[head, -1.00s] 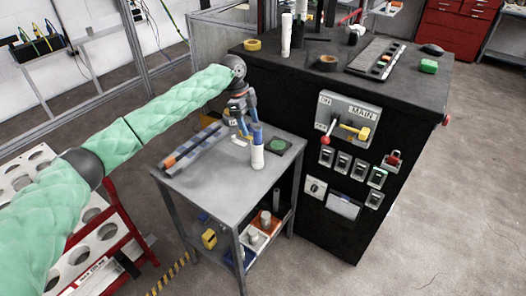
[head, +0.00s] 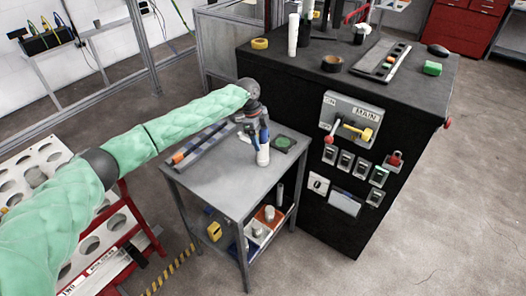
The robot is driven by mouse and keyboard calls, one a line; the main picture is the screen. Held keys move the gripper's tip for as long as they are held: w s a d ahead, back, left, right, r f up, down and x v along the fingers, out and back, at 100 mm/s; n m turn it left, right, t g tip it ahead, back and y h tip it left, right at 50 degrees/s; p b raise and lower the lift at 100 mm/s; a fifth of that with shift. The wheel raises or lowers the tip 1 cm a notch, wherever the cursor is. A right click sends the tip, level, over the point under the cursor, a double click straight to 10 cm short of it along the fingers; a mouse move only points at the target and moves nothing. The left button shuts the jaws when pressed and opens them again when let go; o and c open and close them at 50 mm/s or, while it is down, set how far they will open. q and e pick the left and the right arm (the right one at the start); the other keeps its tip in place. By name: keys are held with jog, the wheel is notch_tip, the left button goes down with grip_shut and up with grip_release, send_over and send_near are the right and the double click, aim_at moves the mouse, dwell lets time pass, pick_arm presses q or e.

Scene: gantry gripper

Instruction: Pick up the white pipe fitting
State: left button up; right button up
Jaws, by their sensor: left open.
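My left gripper (head: 251,134) reaches in from the left on the green-sleeved arm. It points down over the grey table (head: 215,180), with its jaws open. A small white piece (head: 243,137) shows at its fingers, low over the tabletop; it may be the white pipe fitting, but it is too small and too covered to be sure. A white bottle-like cylinder with a blue top (head: 263,156) stands upright just in front of the gripper; I cannot tell whether they touch. My right gripper is not in view.
A dark rail (head: 200,147) and a dark pad with a green disc (head: 283,142) lie on the table. Bins with white cylinders (head: 257,231) sit on the lower shelf. The black cabinet (head: 300,190) stands close on the right. The front tabletop is clear.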

pick_arm(q)
jog(key=c, duration=1.2)
jog(key=shift+c, duration=0.3)
